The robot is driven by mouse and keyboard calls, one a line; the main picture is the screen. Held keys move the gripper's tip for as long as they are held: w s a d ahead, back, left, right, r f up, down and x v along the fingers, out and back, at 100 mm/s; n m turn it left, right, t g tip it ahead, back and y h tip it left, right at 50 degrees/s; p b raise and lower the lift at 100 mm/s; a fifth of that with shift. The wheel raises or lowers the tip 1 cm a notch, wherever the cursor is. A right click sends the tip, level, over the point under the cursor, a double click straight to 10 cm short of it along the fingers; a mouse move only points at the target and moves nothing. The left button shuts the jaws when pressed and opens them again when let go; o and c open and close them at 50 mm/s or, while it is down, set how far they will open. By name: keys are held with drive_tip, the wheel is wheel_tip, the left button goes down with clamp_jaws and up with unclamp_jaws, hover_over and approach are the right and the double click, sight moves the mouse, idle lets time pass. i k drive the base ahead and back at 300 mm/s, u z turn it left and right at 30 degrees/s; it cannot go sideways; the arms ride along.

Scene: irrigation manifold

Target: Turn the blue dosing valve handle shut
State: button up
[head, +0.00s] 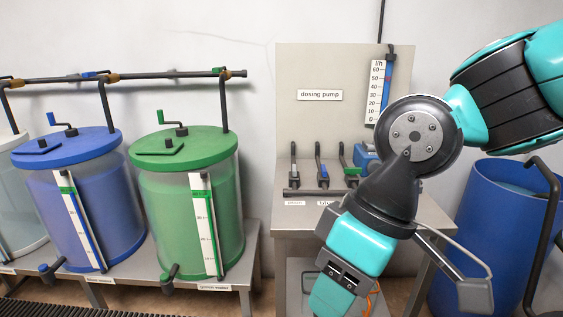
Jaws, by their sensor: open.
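A row of small lever valves stands on the bench under the "dosing pump" sign (320,95). My gripper's fingers cannot be made out; the wrist runs out of the bottom edge.
A blue pump body (366,157) sits partly behind my arm, below a flow gauge (381,92). A blue tank (85,205) and a green tank (188,200) stand at left, with pipes above. A blue barrel (490,225) stands at right. Open space shows before the levers.

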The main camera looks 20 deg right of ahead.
sight(323, 169)
drive_tip(key=z, duration=0.05)
drive_tip(key=i, duration=1.1)
drive_tip(key=z, duration=0.6)
